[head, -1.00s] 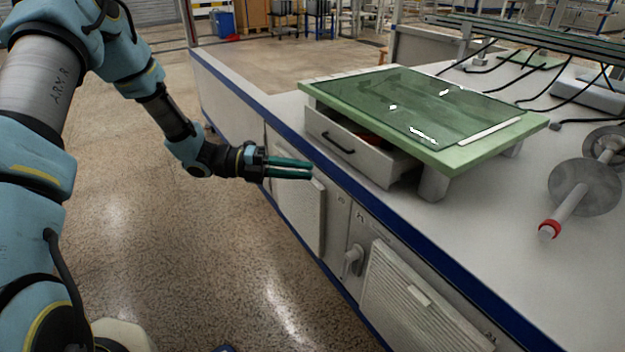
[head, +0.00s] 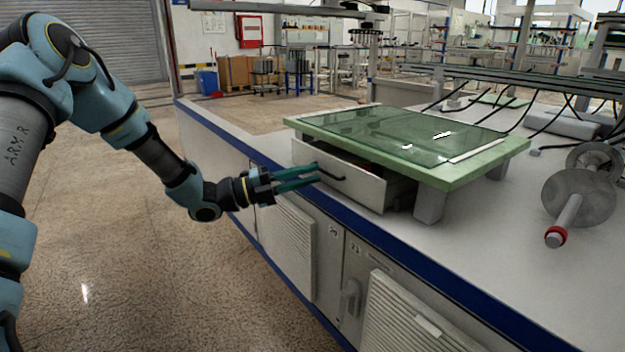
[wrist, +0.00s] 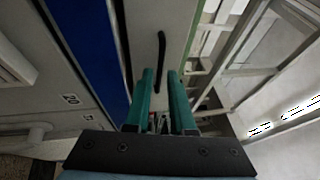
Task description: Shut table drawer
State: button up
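The grey-white drawer (head: 362,190) sticks out partly from under the green-topped small table (head: 478,172), with a reddish item just visible inside. Its dark bar handle (head: 328,176) is on the drawer front. My gripper (head: 318,173) is at the handle, its two green fingers apart and pointing at the drawer front. In the wrist view, the handle (wrist: 161,48) lies just beyond and in line with the gap between the fingertips (wrist: 160,72). I cannot tell whether the fingers touch the handle or the drawer front.
The small table stands on a long white bench with a blue edge (head: 400,243). Vented cabinet doors (head: 287,245) are below. A spool on a rod (head: 577,200) and black cables lie to the right. The floor at left is clear.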

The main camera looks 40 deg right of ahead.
jog(key=shift+s+d+r, duration=0.1)
jog(key=shift+s+d, duration=0.25)
jog(key=shift+d, duration=0.25)
grip_shut()
dwell(1.1)
